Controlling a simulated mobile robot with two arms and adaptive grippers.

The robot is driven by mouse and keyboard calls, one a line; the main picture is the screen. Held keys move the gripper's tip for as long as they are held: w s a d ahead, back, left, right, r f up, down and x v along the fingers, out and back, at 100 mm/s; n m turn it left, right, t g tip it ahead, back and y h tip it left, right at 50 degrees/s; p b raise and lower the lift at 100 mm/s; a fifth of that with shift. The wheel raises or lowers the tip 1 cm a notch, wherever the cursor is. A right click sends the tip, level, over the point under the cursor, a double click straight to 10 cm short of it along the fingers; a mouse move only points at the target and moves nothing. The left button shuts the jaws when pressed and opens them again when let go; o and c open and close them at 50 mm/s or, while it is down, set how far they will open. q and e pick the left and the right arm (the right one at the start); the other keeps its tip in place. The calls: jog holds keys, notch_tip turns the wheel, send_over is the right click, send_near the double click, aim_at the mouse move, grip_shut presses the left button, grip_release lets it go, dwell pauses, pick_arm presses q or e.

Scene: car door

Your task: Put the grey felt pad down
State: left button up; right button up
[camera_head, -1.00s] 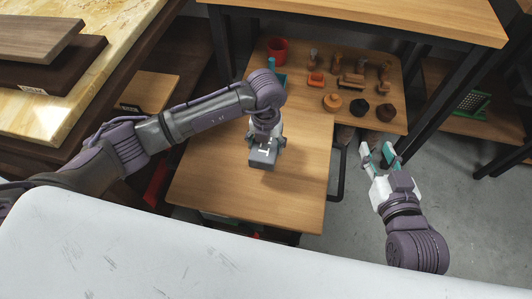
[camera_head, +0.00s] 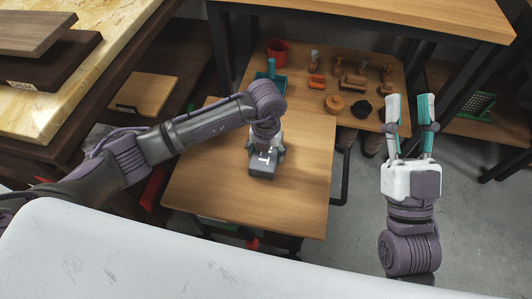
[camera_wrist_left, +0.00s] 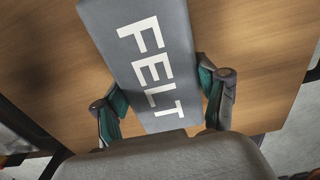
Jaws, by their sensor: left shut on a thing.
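The grey felt pad (camera_wrist_left: 140,30), a flat grey block with the white word FELT, is between the teal fingers of my left gripper (camera_wrist_left: 162,98). The gripper is shut on it. In the head view the pad (camera_head: 262,170) shows as a small grey block with white lettering, over the wooden table (camera_head: 215,195). I cannot tell whether it touches the tabletop. My left gripper (camera_head: 266,150) is seen from above, and its wrist hides part of the pad.
A red cup (camera_head: 278,52), a teal tray (camera_head: 268,82) and several small wooden and orange pieces, including a round wooden one (camera_head: 334,104), stand at the back. The table's front and middle are clear around the pad. A higher wooden shelf (camera_head: 370,12) overhangs the back.

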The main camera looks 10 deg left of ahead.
pick_arm(q)
jog(key=shift+f, duration=0.1)
jog(key=o, duration=1.2)
jog(key=shift+c, duration=0.2)
